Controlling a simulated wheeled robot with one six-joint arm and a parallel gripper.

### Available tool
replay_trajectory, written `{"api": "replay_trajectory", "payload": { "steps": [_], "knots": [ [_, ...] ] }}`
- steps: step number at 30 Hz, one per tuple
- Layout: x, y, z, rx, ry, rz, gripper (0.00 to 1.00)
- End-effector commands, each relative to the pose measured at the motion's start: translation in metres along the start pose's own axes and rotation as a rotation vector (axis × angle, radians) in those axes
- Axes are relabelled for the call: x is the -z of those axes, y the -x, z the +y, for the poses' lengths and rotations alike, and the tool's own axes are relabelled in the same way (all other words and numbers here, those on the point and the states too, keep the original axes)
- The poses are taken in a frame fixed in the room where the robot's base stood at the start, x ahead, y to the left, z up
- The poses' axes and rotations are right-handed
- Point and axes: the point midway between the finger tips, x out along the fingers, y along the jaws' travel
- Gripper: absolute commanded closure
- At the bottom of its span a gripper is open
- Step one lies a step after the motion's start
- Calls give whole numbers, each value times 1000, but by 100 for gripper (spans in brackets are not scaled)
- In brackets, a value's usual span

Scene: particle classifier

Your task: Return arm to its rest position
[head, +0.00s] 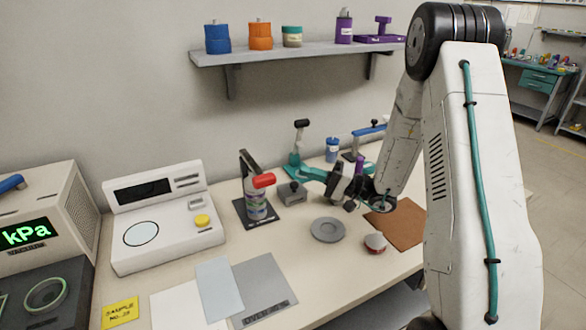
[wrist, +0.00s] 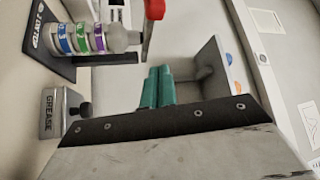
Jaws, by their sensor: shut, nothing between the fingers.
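My gripper (head: 305,173) is at the end of my white arm, low over the back of the bench in the head view. Its teal fingers (wrist: 158,87) lie together in the wrist view, shut with nothing between them. The fingers point left in the head view, toward a banded bottle (head: 256,203) with a red part above it. A small grey grease box (head: 292,193) sits below and near the fingers. The bottle (wrist: 105,38) and the grease box (wrist: 60,112) also show in the wrist view, apart from the fingers.
A wall shelf (head: 290,54) with several containers runs above the bench. A white instrument (head: 160,240) stands at left.

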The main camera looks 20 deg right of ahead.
Motion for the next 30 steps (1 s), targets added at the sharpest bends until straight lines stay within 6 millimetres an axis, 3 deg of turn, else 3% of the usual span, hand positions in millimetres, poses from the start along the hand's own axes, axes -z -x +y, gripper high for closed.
{"api": "replay_trajectory", "payload": {
  "steps": [4,20,24,26,30],
  "knots": [
    [3,8,5,1,-1,1,100],
    [2,6,6,2,-4,-2,100],
    [1,6,8,-10,-80,-7,100],
    [-6,6,11,-30,-153,-36,100],
    [-44,11,18,-117,-391,-169,100]
  ]
}}
